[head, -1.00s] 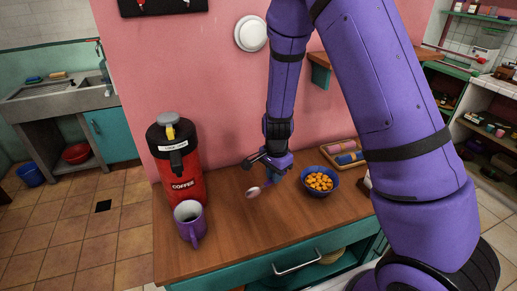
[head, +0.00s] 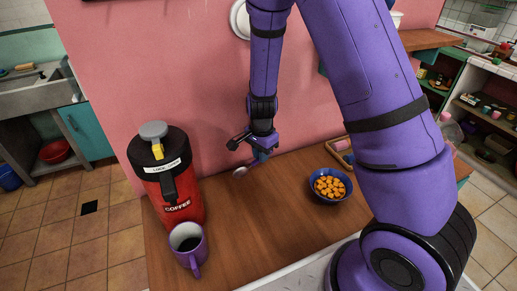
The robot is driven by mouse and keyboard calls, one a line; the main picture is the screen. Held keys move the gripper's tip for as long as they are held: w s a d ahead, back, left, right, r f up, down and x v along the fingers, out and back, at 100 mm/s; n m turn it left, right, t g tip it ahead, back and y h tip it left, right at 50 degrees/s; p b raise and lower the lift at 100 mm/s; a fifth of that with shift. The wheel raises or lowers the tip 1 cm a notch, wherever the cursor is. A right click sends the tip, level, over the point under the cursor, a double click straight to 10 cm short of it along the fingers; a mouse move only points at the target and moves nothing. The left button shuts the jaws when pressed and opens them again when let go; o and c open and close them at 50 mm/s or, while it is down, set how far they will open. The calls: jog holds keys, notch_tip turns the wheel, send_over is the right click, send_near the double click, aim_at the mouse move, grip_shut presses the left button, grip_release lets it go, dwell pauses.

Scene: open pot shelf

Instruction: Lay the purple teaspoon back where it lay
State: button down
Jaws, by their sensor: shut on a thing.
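My gripper (head: 252,147) is shut on the purple teaspoon and holds it near the back of the wooden counter (head: 265,220), by the pink wall. The teaspoon's pale bowl (head: 240,171) sticks out to the lower left of the fingers. Most of its handle is hidden by the fingers. I cannot tell whether the spoon touches the counter or hangs just above it. A purple mug (head: 188,246) with dark liquid stands at the front left, apart from the spoon.
A red coffee dispenser (head: 172,185) with a black top stands left of my gripper. A blue bowl (head: 330,186) of orange pieces stands to the right. A wooden tray (head: 339,145) is partly hidden behind my arm. The counter's middle is clear.

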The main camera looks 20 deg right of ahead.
aim_at(261, 175)
jog(key=shift+f, duration=3.15)
jog(key=shift+f, duration=0.55)
jog(key=c, duration=1)
grip_release()
jog(key=shift+c, duration=0.2)
jog(key=shift+r, duration=0.1)
